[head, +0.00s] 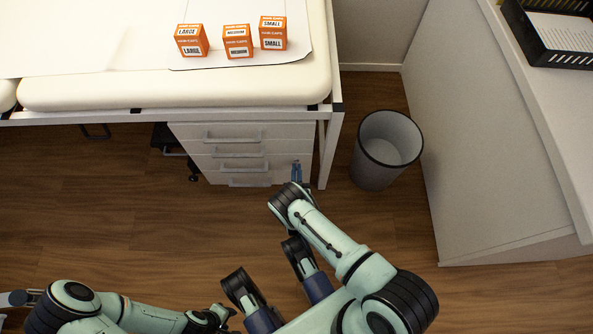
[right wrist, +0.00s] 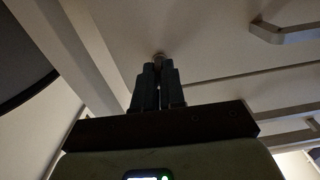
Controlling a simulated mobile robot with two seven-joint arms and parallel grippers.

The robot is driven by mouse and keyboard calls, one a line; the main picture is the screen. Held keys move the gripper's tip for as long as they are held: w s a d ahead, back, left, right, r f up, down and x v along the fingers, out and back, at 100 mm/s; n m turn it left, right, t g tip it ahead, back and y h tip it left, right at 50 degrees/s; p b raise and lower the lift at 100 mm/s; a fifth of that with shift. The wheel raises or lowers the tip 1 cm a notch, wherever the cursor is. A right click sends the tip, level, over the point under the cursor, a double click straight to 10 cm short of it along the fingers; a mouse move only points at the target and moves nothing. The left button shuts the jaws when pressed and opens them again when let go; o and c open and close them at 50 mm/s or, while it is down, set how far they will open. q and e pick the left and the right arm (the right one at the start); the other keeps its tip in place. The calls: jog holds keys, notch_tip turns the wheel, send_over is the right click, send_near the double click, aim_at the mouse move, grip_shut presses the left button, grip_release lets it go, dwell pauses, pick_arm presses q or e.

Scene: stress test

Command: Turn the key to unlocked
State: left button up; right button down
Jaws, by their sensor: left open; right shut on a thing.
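A white drawer cabinet (head: 282,135) with several grey handles stands under the padded table. My right gripper (head: 296,166) is at the right side of its front. In the right wrist view, the fingers of my right gripper (right wrist: 158,68) are close together, shut on the key at the cabinet front. The key itself is hidden between the fingers. A small round metal piece, which looks like the lock (right wrist: 159,57), shows just beyond the fingertips. I cannot tell which way the key is turned. My left gripper (head: 14,299) is open and empty at the far left edge, away from the cabinet.
Three orange boxes (head: 192,41) marked large, medium and small stand on the padded table (head: 180,92). A grey bin (head: 371,170) stands on the floor right of the cabinet. A white counter (head: 500,150) with a black tray (head: 545,45) is at the right. The wooden floor at left is mostly clear.

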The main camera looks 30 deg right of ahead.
pick_arm(q)
jog(key=shift+s, duration=0.1)
pick_arm(e)
jog(key=shift+w+d+r+n, duration=0.1)
jog(key=shift+n, duration=0.2)
jog(key=c, duration=1.2)
grip_release()
